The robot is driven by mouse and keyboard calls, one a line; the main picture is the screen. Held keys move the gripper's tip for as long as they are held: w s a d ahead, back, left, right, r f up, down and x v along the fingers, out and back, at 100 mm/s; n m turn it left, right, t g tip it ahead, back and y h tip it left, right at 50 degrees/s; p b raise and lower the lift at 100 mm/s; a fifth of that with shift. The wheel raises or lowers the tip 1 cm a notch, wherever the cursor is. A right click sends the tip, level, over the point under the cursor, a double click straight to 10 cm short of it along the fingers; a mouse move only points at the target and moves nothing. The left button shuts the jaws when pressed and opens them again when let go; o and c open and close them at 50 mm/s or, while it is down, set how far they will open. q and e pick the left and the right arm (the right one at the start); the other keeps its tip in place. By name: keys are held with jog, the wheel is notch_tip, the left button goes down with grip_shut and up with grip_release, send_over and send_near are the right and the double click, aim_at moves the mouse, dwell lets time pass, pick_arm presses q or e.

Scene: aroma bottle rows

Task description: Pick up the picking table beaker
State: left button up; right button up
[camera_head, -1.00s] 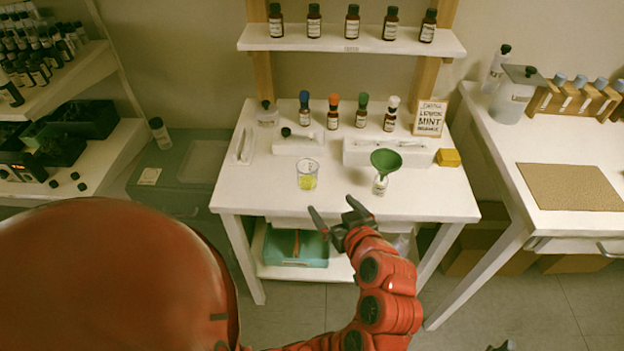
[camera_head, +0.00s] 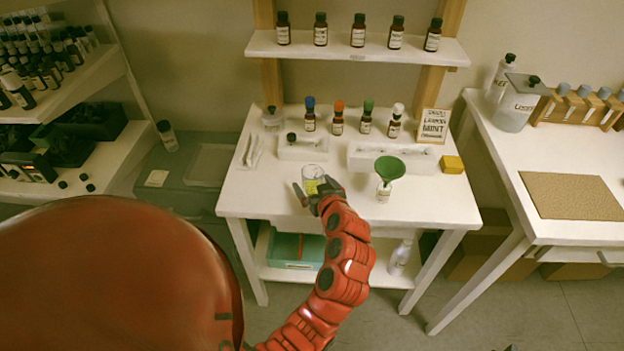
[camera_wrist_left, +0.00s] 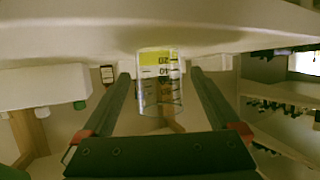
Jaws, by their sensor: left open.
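The beaker (camera_head: 313,173) is clear glass with yellow liquid at its bottom. It stands upright on the white picking table (camera_head: 440,205), left of the green funnel. My left gripper (camera_head: 313,188) is at the front of the beaker, with its jaws open and a finger on each side. In the left wrist view, the picture is upside down and the beaker (camera_wrist_left: 159,85) shows between the two dark fingers (camera_wrist_left: 161,80). Gaps show on both sides of the glass, so the fingers do not appear to touch it. The arm hides part of the table's front edge. My right gripper is not visible.
A green funnel (camera_head: 390,168) sits on a small bottle to the right. White trays (camera_head: 303,150), several capped bottles (camera_head: 338,125), a sign (camera_head: 432,126) and a yellow block (camera_head: 452,165) stand behind. A shelf of bottles (camera_head: 357,47) is above.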

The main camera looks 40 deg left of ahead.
pick_arm(q)
jog(key=shift+x, duration=0.9)
jog(key=shift+d, duration=0.1)
jog(key=c, duration=1.5)
